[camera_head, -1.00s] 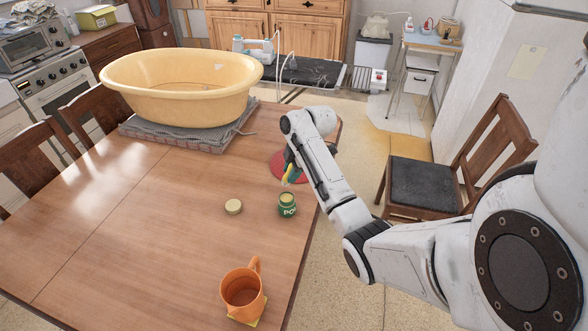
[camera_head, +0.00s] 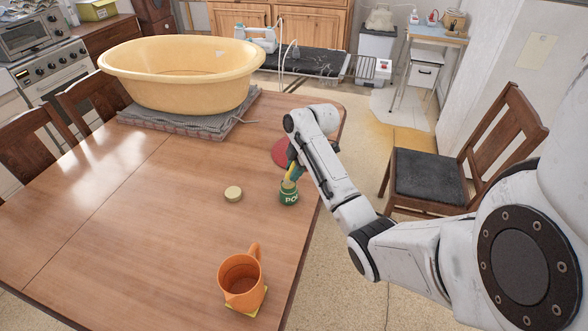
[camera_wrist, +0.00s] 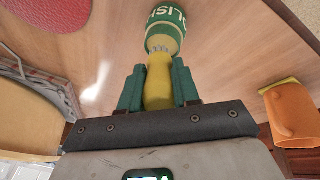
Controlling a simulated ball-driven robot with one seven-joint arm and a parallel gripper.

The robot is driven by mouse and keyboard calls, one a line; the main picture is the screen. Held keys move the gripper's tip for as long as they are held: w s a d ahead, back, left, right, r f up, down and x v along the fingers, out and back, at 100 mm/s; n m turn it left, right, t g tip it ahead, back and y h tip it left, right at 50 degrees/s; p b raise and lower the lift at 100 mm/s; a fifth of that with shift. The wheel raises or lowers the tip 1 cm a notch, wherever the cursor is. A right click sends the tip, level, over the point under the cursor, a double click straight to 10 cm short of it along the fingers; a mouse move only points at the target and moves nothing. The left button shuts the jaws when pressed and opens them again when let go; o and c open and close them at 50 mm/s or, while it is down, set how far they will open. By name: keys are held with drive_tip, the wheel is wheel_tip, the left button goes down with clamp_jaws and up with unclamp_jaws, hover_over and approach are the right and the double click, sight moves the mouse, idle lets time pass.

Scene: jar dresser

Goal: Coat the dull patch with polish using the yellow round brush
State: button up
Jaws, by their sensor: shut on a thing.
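My gripper (camera_wrist: 158,88) is shut on the yellow handle of the round brush (camera_wrist: 158,82). In the head view the brush (camera_head: 291,172) points down at the open green polish jar (camera_head: 289,196), which stands upright near the table's right edge. The wrist view shows the brush's metal collar at the mouth of the jar (camera_wrist: 166,20); the bristles are hidden, seemingly inside it. The jar's pale lid (camera_head: 233,194) lies on the table to its left. I cannot make out the dull patch with certainty; pale shine shows on the tabletop.
A red round mat (camera_head: 281,150) lies just behind the jar. An orange mug (camera_head: 241,281) stands on a yellow coaster at the front. The table's left half (camera_head: 95,215) is clear.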

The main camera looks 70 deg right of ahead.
drive_tip(key=shift+f, duration=0.65)
idle(2.0)
wheel_tip(320, 180, up, 7)
drive_tip(key=p, duration=0.6)
drive_tip(key=shift+r, duration=0.15)
idle(1.0)
